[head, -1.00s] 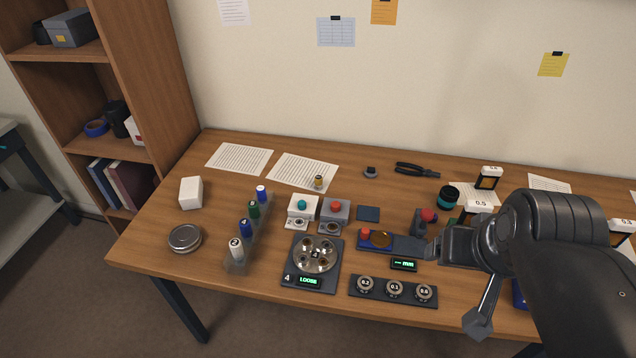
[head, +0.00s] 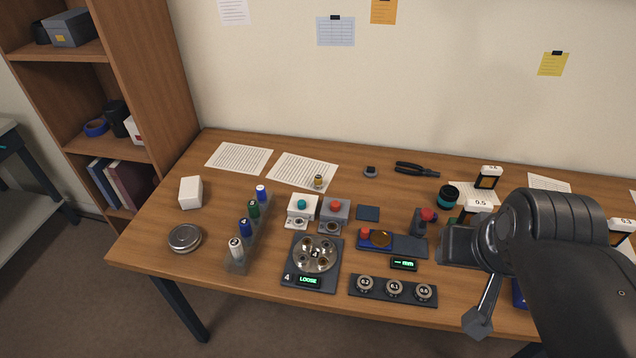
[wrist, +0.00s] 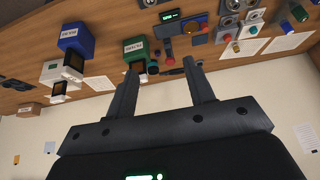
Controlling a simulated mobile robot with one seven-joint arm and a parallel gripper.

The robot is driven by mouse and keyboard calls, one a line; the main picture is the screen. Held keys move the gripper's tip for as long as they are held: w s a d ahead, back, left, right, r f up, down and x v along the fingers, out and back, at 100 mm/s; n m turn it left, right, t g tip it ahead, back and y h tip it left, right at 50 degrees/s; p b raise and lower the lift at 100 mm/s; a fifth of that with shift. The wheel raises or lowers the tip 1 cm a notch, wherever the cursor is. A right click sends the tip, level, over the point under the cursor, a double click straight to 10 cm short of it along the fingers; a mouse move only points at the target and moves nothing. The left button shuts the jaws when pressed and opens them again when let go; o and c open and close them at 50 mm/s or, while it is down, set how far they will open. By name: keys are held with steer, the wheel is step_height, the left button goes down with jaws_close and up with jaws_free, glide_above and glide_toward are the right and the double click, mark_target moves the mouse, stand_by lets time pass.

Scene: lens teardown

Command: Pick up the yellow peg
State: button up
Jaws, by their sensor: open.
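A small yellow-brown peg (head: 318,182), which I take to be the yellow peg, stands at the front right corner of the middle paper sheet in the head view. It is clear of other objects. In the head view my arm is at the right side of the table, well away from the peg, and the fingers cannot be made out there.
White and grey boxes with teal (head: 301,204) and red (head: 335,206) tops stand in front of the peg. A rack of bottles (head: 236,262) is to the left. Pliers (head: 416,169) and a small dark item (head: 370,172) lie to its right.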

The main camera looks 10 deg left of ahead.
steer(key=shift+w, duration=0.1)
steer(key=n+g+y, duration=0.1)
steer(key=n, duration=0.2)
glide_above(318, 177)
steer(key=s, duration=0.2)
steer(key=f, duration=2.2)
steer(key=shift+w+d, duration=0.15)
steer(key=shift+d, duration=0.25)
steer(key=shift+s+x, duration=0.2)
steer(key=shift+x, duration=2.9)
steer(key=shift+a, duration=0.2)
steer(key=shift+c, duration=0.4)
steer(key=c, duration=1)
